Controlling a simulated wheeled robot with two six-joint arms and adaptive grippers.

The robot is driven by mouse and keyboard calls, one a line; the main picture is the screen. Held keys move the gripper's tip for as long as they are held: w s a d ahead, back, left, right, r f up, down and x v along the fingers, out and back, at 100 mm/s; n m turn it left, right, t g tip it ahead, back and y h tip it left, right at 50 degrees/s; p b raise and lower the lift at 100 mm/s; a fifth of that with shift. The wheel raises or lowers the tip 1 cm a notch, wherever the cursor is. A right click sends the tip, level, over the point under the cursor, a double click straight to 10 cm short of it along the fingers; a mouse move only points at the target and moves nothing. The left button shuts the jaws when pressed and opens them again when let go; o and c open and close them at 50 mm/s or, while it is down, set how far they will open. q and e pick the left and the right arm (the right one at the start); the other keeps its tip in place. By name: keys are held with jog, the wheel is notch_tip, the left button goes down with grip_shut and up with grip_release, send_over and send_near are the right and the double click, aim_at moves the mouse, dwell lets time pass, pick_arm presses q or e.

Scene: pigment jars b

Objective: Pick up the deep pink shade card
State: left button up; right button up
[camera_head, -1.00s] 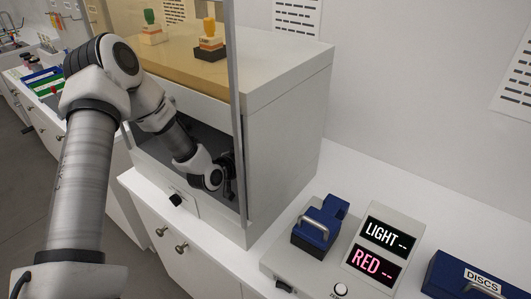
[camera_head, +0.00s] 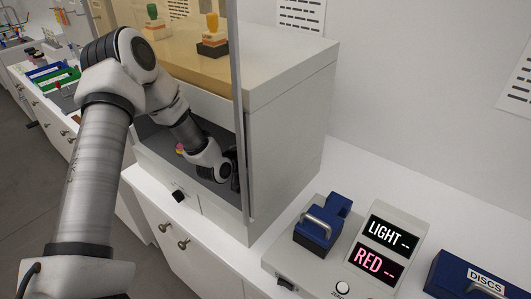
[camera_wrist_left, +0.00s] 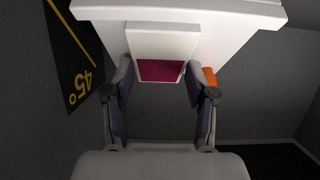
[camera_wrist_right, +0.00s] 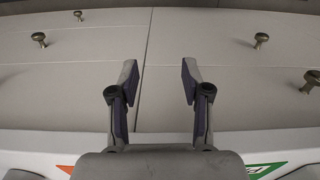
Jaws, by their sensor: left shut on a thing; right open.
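The deep pink shade card (camera_wrist_left: 161,70) shows in the left wrist view as a dark pink face below a white part (camera_wrist_left: 160,42). My left gripper (camera_wrist_left: 161,84) is shut on it, one finger at each side. In the head view the left gripper (camera_head: 236,170) is inside the lower opening of the white cabinet, mostly behind my wrist and the cabinet's front post; the card cannot be made out there. My right gripper (camera_wrist_right: 157,75) is open and empty in the right wrist view, in front of white drawers.
The cabinet (camera_head: 285,125) stands close around my left arm. A small yellow and pink thing (camera_head: 180,148) lies inside it, behind my wrist. An orange thing (camera_wrist_left: 209,76) is beside the right finger. A blue-topped instrument (camera_head: 322,222) and a blue DISCS box (camera_head: 470,272) stand right.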

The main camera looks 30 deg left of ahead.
pick_arm(q)
jog(key=shift+r, duration=0.4)
notch_tip(320, 180, up, 2)
jog(key=shift+s+r+b, duration=0.1)
jog(key=shift+b, duration=0.5)
jog(key=s+r+p, duration=0.1)
jog(key=s+p, duration=0.6)
jog(key=s, duration=0.9)
jog(key=shift+a, duration=0.15)
